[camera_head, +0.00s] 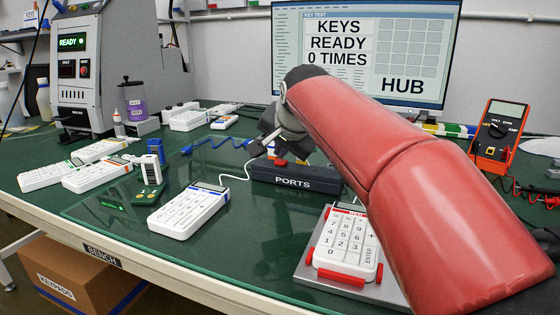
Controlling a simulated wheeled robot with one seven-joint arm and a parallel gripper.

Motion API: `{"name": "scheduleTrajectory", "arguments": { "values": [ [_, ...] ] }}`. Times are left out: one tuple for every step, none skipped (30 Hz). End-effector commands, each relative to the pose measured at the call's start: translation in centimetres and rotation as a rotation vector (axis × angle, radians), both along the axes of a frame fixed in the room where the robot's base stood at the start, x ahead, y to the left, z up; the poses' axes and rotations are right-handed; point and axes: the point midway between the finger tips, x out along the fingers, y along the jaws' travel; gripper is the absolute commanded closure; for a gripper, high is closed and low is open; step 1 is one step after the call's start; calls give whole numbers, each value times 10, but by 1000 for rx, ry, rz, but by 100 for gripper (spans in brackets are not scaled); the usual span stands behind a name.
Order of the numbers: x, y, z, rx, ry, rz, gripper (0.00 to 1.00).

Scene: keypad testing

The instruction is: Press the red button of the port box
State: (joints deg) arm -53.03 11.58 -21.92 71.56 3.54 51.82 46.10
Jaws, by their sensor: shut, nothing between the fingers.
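The port box (318,184) is a dark box lettered PORTS in the middle of the green bench. A small red part, seemingly its red button (280,162), shows on top near its left end. My gripper (256,150) is shut and empty. It hangs just above and left of that red part, close to the box's left end. Whether it touches the box I cannot tell.
A white keypad (187,211) with a cable stands left of the box. Another keypad (346,240) sits in a red-clamped stand at the front, partly behind my arm. A monitor (400,45) reads KEYS READY 0 TIMES. An orange meter (500,130) stands at the right.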

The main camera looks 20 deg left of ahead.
Motion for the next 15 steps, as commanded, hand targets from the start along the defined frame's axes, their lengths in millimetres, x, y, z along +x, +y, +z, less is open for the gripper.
{"name": "scheduleTrajectory", "arguments": {
  "values": [
    [0, 0, -1, 0, 0, 0, 100],
    [0, 0, -2, 0, 0, 0, 100],
    [0, 0, -2, 0, 0, 0, 100],
    [0, 0, -2, 0, 0, 0, 100],
    [0, 0, -3, 0, 0, 0, 100],
    [0, 0, -3, 0, 0, 0, 100],
    [0, 0, -3, 0, 0, 0, 100],
    [0, 0, -4, 0, 0, 0, 100],
    [0, 0, -4, 0, 0, 0, 100],
    [0, 0, -5, 0, 0, 0, 100],
    [0, 0, -5, 1, 0, -1, 100],
    [0, 0, -6, 1, 0, -1, 100],
    [0, 0, -6, 1, 0, -1, 100],
    [0, 0, -6, 1, 0, -1, 100],
    [0, 0, -7, 1, 0, -1, 100]
  ]
}}
